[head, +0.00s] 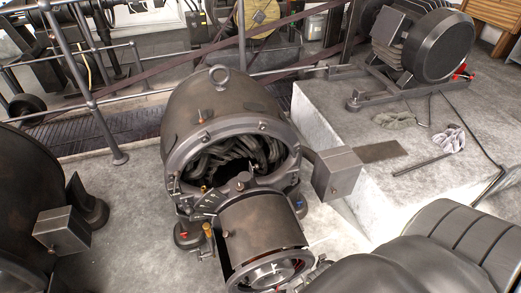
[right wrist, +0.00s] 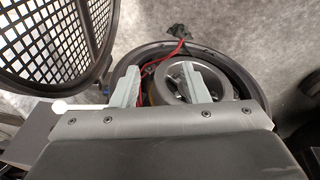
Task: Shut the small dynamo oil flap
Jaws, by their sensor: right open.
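A dark dynamo (head: 222,110) with a lifting ring on top stands in the middle of the head view. Its open end shows looped windings, and a brown cylinder (head: 262,228) sits in front. A small brass fitting (head: 208,231) stands at the cylinder's left. I cannot single out the small oil flap in either view. My right gripper (right wrist: 160,72) is open and empty in the right wrist view. Its fingers stand in front of a round dark housing (right wrist: 250,80) with a metal ring inside; whether they touch it I cannot tell. My left gripper is not in view.
A grey box (head: 337,174) juts from the dynamo's right side. A pale stone block (head: 325,110) carries a motor (head: 425,45), gloves and a rod. Railings (head: 95,100) stand behind at left. A black mesh cover (right wrist: 55,40) and red wires (right wrist: 165,58) are close to my right gripper.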

